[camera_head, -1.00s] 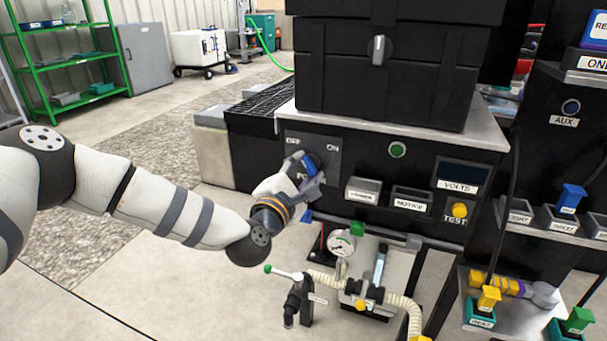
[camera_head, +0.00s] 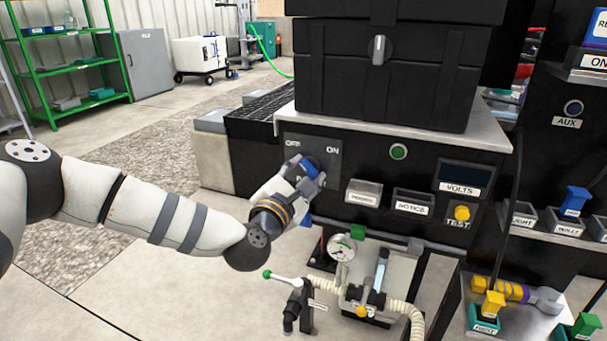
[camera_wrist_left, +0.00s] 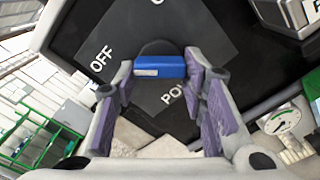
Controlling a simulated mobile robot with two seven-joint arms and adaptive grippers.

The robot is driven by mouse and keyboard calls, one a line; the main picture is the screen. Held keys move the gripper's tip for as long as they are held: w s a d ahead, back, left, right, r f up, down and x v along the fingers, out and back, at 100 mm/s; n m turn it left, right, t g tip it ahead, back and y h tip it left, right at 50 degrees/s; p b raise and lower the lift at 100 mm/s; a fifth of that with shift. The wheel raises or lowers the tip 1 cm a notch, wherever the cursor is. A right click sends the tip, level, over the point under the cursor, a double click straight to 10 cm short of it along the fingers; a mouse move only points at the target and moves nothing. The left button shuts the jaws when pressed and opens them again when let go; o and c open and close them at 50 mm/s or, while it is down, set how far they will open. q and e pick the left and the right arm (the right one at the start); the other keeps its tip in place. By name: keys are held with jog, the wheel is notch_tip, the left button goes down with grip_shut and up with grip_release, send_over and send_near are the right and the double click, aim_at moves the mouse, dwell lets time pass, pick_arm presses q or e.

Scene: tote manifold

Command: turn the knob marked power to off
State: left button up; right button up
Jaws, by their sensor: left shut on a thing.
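The power knob has a blue bar handle (camera_wrist_left: 172,66) on a dark round base, on a grey plate marked OFF (camera_head: 292,143), ON and POWER. In the left wrist view the bar lies nearly level, with a pale strip toward its left end, on the side of the OFF mark (camera_wrist_left: 102,60). My left gripper (camera_wrist_left: 158,72) is shut on the bar, one finger at each end. In the head view the gripper (camera_head: 307,174) reaches the plate from the lower left, and its fingers partly hide the knob (camera_head: 312,166) and the POWER label. My right gripper is not in view.
A green button (camera_head: 398,152), labelled bins and a yellow TEST knob (camera_head: 462,213) lie right of the plate. Below stand a gauge (camera_head: 342,247) and a green-tipped lever (camera_head: 285,276). Black cases (camera_head: 400,80) sit on top.

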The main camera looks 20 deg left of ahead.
pick_arm(q)
jog(key=o, duration=1.2)
jog(key=shift+c, duration=0.2)
jog(key=shift+s, duration=0.15)
jog(key=s, duration=1.1)
jog(key=shift+s+a, duration=0.25)
jog(key=shift+s, duration=0.15)
